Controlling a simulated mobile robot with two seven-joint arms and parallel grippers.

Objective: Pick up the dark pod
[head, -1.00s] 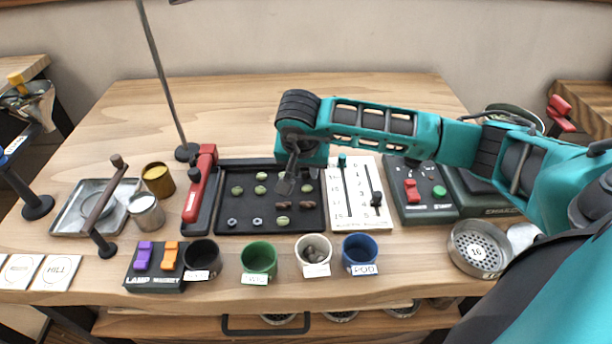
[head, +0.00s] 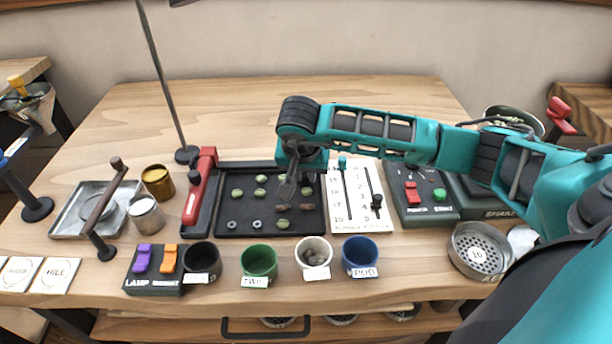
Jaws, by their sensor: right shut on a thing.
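My right gripper (head: 286,194) points down over the black tray (head: 240,165) and is shut on a dark pod (head: 283,208), at the tray's front right. The fingers partly cover that pod, and I cannot tell whether it is clear of the tray floor. A second dark brown pod (head: 306,208) lies just right of it on the tray. The blue cup labelled POD (head: 360,257) stands in front of the tray to the right. My left gripper is not in view.
Several green beans (head: 261,193) and metal nuts (head: 257,223) lie on the tray. A black cup (head: 203,263), green cup (head: 259,262) and white cup (head: 313,258) line the front. A slider board (head: 352,213) and switch box (head: 425,205) stand right. The table's back is clear.

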